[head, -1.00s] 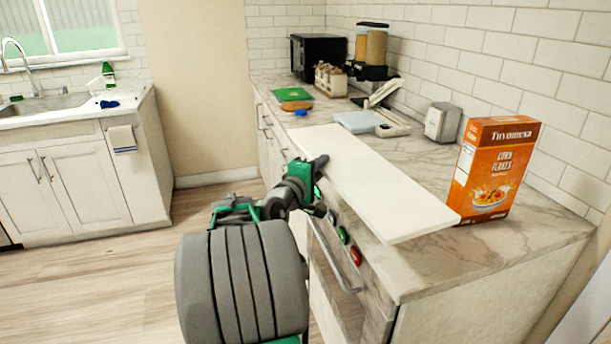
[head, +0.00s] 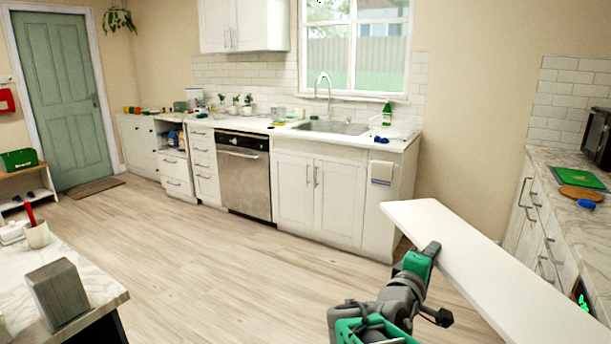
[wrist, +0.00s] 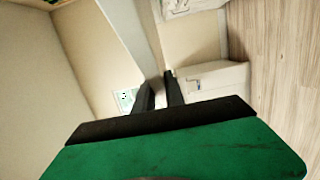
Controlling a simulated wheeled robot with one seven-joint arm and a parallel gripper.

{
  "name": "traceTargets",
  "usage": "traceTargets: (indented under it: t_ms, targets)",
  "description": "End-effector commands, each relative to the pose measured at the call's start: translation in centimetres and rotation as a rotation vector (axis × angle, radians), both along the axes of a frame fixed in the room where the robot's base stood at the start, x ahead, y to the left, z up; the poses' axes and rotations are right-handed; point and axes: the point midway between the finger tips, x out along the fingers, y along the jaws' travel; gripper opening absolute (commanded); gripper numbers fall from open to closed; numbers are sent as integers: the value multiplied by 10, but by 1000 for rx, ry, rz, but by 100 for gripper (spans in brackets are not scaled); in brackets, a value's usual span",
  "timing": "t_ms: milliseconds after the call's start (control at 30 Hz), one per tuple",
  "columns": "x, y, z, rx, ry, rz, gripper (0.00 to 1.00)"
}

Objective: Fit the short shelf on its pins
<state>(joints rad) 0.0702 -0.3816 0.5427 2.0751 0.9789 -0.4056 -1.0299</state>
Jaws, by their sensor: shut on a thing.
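A long flat white board, the short shelf (head: 480,265), lies roughly level in the air at the lower right of the head view. Its near end runs out of the picture. My gripper (head: 433,250) is shut on its left long edge, nearer the far end. In the wrist view the dark fingers of my gripper (wrist: 160,88) are close together; what lies between them is hard to make out. No shelf pins or corner shelving can be made out.
A marble counter (head: 570,160) stands at right with a green board (head: 579,178) and a dark appliance (head: 598,138). White sink cabinets (head: 318,195) stand ahead. A marble-topped table (head: 85,275) is at lower left. Wood floor (head: 210,265) between is free.

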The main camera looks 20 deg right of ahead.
Motion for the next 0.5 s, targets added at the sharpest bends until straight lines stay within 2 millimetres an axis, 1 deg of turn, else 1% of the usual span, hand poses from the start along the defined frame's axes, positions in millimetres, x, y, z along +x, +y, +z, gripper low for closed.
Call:
traceTargets:
  t_ms: [33,67,100,167,200,300,500]
  targets:
    - [9,28,2,-6,-6,60,0]
    - [13,43,0,-5,-5,93,0]
    - [18,64,-1,-6,-6,138,0]
    - [23,92,-4,-6,-7,201,0]
    - [25,110,-6,-5,-6,240,0]
    - [27,147,-10,-7,-5,323,0]
    - [26,205,-16,-7,-8,456,0]
